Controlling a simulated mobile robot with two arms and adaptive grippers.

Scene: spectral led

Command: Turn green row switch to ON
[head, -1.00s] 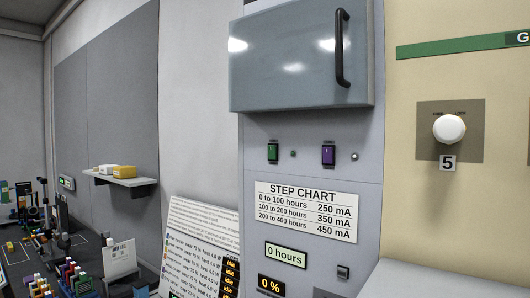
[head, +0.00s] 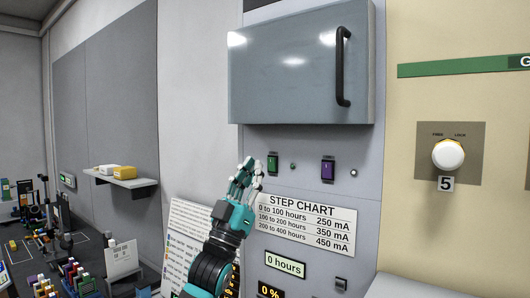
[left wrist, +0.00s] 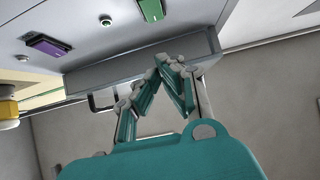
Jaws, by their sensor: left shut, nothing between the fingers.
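The green row switch (head: 272,164) is a small upright rocker in a dark frame on the grey panel, below the cabinet door. It also shows at the top edge of the left wrist view (left wrist: 151,9). Its ON or OFF position is too small to tell. My left gripper (head: 252,168) is shut and empty, just left of the green switch in the head view. Its fingertips show in the left wrist view (left wrist: 164,66), with the switch beyond them. I cannot tell whether they touch the panel. My right gripper is out of view.
A purple switch (head: 327,169) sits right of the green one, with small round indicators beside each. The grey cabinet box (head: 295,65) with a black handle (head: 342,67) juts out above. A step chart (head: 306,222) is below. A white knob (head: 447,155) is on the right.

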